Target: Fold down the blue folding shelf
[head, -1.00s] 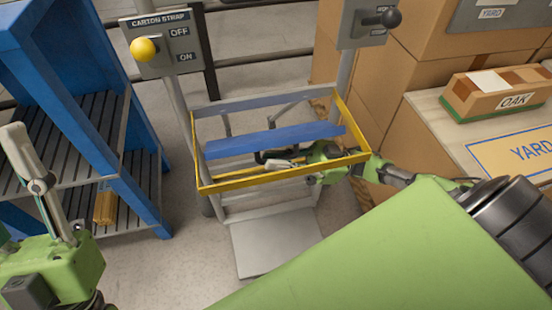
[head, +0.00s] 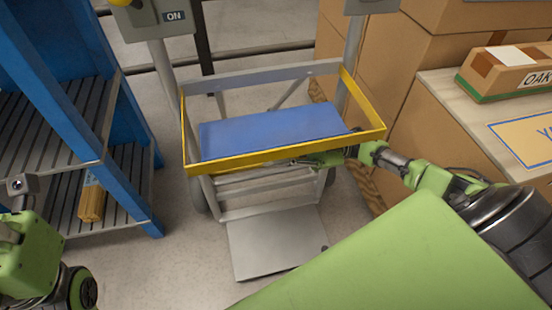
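The blue folding shelf (head: 270,132) is a flat blue panel inside the yellow-railed frame (head: 260,163) of a grey trolley. Its broad upper face shows, and it looks roughly level or slightly tilted. My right gripper (head: 305,162) reaches in from the right at the front yellow rail. Its fingers are mostly hidden at or below the rail, so I cannot tell whether they touch the shelf or are open. My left gripper (head: 22,188) is at the far left edge, away from the shelf, and only partly in view.
A blue rack (head: 115,170) with slatted shelves stands at left, holding a bundle of wooden sticks (head: 92,197).

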